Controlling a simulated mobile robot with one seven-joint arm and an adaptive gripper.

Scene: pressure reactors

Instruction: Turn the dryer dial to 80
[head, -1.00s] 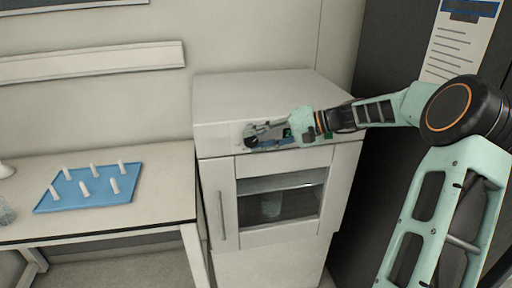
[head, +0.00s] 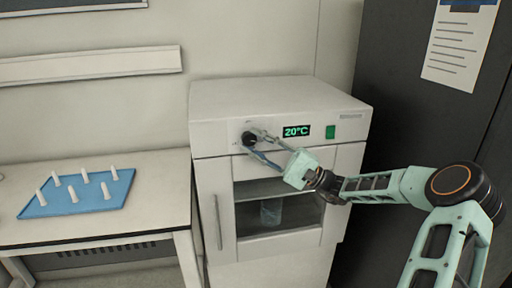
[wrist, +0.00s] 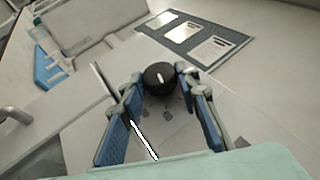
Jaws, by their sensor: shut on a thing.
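The dryer (head: 340,160) is a white cabinet with a windowed door. Its black round dial (head: 248,139) is at the left of the top panel. The display (head: 296,131) beside it reads 20°C in green. My gripper (head: 257,142) reaches up to the dial from the lower right. In the wrist view the dial (wrist: 159,78) sits between the two fingertips, which are closed on its sides. A short white mark shows on the dial's face. The tick labels around it are too small to read.
A green switch (head: 330,132) is right of the display. The door handle (head: 218,221) is below the dial. A beaker (head: 271,211) shows behind the window. A table with a blue pegged tray (head: 110,200) stands at the left. A dark cabinet (head: 400,120) stands at the right.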

